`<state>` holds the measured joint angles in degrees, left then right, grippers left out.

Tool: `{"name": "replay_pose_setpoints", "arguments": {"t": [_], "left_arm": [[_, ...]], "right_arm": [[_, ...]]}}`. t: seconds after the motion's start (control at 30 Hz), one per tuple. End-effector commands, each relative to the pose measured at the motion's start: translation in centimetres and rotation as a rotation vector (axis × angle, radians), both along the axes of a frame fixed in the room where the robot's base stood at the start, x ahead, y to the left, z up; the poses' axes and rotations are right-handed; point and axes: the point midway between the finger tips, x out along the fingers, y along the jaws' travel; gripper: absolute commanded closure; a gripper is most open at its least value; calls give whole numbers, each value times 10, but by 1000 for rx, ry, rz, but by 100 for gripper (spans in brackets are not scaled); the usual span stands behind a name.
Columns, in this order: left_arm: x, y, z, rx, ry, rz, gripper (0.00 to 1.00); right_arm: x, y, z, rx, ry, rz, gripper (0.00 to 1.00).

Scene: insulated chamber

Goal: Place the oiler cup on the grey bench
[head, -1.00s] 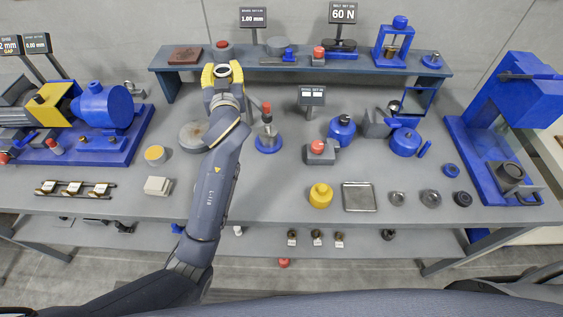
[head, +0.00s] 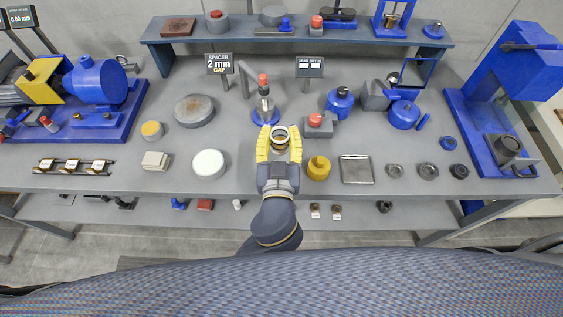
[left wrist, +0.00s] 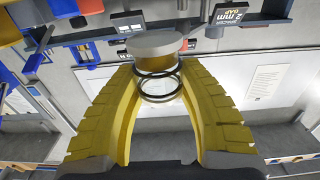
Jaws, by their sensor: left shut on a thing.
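My left gripper (head: 279,137) is shut on the oiler cup (head: 280,132), a small clear piece with dark and metal rings. In the left wrist view the cup (left wrist: 160,87) sits between the two curved yellow fingers (left wrist: 160,100), and a grey disc shows just beyond it. In the head view the gripper is over the front middle of the grey bench (head: 90,135). I cannot tell the gap between cup and bench. My right gripper is not in view.
A yellow jar (head: 319,168) stands close to the right of the gripper. A white disc (head: 208,163) lies to its left. A red-topped stand on a blue base (head: 265,112) and a red-buttoned block (head: 318,124) are behind it. A metal tray (head: 355,169) lies farther right.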

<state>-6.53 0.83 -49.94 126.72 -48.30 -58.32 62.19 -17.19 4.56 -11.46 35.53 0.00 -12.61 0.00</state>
Motion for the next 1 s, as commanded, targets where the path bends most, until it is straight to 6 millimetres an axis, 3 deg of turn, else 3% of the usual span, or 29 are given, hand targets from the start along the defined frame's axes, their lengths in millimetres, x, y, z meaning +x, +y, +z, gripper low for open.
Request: {"name": "replay_pose_setpoints", "arguments": {"t": [0.2, 0.47, 0.7, 1.0], "left_arm": [[-5, -1, -26, 6, -1, -4, 100], [-4, -1, -43, 4, 1, -3, 100], [-4, -1, -70, 5, -1, -2, 100], [-4, -1, -79, 3, -1, -2, 100]], "right_arm": [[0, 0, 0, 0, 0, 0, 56], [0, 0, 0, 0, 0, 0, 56], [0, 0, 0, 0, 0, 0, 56], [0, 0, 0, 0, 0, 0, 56]]}}
